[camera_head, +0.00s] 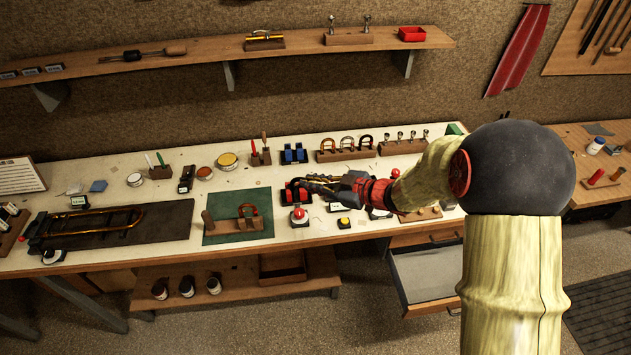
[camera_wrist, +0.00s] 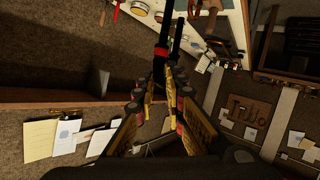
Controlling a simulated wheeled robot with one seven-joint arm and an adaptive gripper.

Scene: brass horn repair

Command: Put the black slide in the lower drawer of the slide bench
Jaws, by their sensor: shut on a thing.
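My gripper (camera_head: 322,184) is above the middle of the bench, beside a red and black cradle. In the wrist view my gripper (camera_wrist: 160,95) is shut on a dark piece, which looks like the black slide (camera_wrist: 163,35). Two dark bars extend beyond the fingertips, with a red band on one; the rest is hidden between the fingers. At the bench's right end a lower drawer (camera_head: 426,278) is pulled out, its pale grey floor bare where visible. A drawer front (camera_head: 432,238) shows above it. My arm hides part of this area.
A wooden rack (camera_head: 345,154) with several curved slides, one dark, stands at the back. A blue cradle (camera_head: 294,155) is left of it. A green mat (camera_head: 222,230) with a copper slide and a red button (camera_head: 299,216) lie near the front. Floor shows beside the drawer.

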